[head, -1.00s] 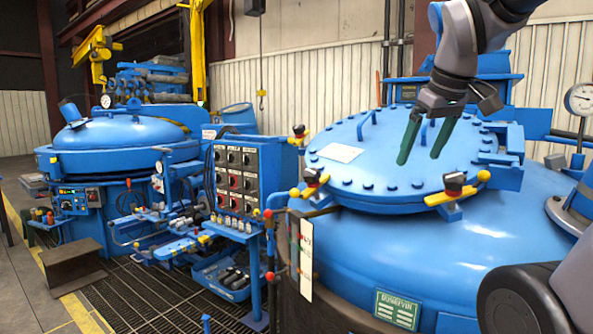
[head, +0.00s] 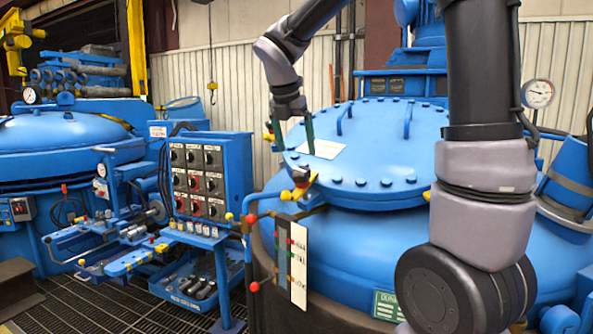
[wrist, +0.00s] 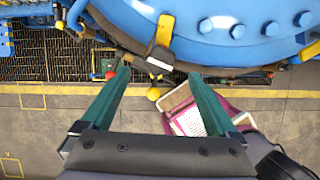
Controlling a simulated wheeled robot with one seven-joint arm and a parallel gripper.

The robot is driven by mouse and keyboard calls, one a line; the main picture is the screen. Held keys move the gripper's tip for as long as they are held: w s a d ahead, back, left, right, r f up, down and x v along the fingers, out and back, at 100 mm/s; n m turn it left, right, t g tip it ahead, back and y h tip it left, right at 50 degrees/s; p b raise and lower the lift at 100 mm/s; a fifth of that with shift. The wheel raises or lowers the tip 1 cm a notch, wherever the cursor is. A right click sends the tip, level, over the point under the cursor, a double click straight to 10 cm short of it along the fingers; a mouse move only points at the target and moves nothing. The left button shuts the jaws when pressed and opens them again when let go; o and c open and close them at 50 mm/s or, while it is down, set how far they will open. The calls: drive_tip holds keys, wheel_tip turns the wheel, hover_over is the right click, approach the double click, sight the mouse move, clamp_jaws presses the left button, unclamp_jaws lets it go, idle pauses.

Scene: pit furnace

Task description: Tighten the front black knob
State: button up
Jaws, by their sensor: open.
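The blue round furnace lid (head: 375,150) has clamps with black knobs and yellow levers around its rim. One black knob (head: 300,175) sits at the near left rim. Another clamp at the back left is mostly behind my gripper. A yellow clamp tip at the right of the rim shows beside my arm, which hides its knob. My gripper (head: 292,132) is open and empty, with green fingers pointing down over the lid's left edge.
A control panel (head: 200,180) stands left of the furnace, with a blue tool tray (head: 195,285) below. Bolts and handles stand up from the lid. A gauge (head: 538,93) is at the right.

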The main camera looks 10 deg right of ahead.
sight(301, 169)
drive_tip(key=x, duration=0.8)
drive_tip(key=shift+f, duration=0.1)
drive_tip(key=c, duration=1.4)
